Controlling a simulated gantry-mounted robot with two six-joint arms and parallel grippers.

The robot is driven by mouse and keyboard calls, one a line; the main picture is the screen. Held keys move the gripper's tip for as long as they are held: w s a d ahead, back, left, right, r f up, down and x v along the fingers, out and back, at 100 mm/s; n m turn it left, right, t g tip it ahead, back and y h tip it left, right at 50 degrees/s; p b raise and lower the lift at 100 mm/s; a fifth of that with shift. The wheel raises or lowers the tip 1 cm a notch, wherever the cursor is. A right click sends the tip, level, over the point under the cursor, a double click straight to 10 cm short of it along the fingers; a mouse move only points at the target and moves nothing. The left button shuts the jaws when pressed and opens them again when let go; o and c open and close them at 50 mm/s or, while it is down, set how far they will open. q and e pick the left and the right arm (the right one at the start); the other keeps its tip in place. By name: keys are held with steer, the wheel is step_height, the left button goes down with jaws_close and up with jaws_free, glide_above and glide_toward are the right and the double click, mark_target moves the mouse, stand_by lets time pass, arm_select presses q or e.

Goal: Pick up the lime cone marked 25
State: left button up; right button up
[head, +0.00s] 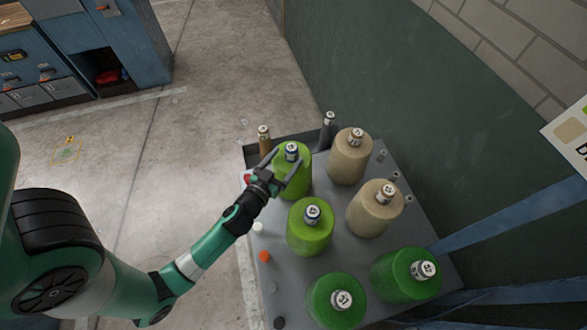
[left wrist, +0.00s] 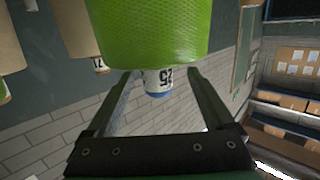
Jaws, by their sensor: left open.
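The lime cone marked 25 (head: 291,182) stands at the far left part of the grey table, with a pale cap on top. In the left wrist view its lime body (left wrist: 150,35) fills the top middle, and its cap (left wrist: 158,79) reads 25, upside down. My left gripper (head: 287,159) is at this cone's top. Its fingers are apart, one on each side of the cap, and also show in the left wrist view (left wrist: 155,80). I cannot tell whether they touch it. A second lime cone (head: 310,232) stands nearer. My right gripper is not in view.
Two beige cones (head: 347,163) (head: 372,215) stand to the right, and two darker green cones (head: 333,308) (head: 400,278) at the near end of the grey table (head: 400,175). Thin brown and grey cones stand behind. A dark green wall lies right; open floor lies left.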

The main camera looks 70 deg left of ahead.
mark_target(297, 146)
arm_select(q)
steer(key=shift+x, duration=0.85)
steer(key=x, duration=0.5)
steer(key=shift+w+d+r+p, duration=0.1)
steer(key=shift+w+r+p, duration=0.1)
steer(key=shift+p, duration=0.15)
jaws_close()
steer(key=shift+d+r, duration=0.1)
steer(key=shift+r, duration=0.05)
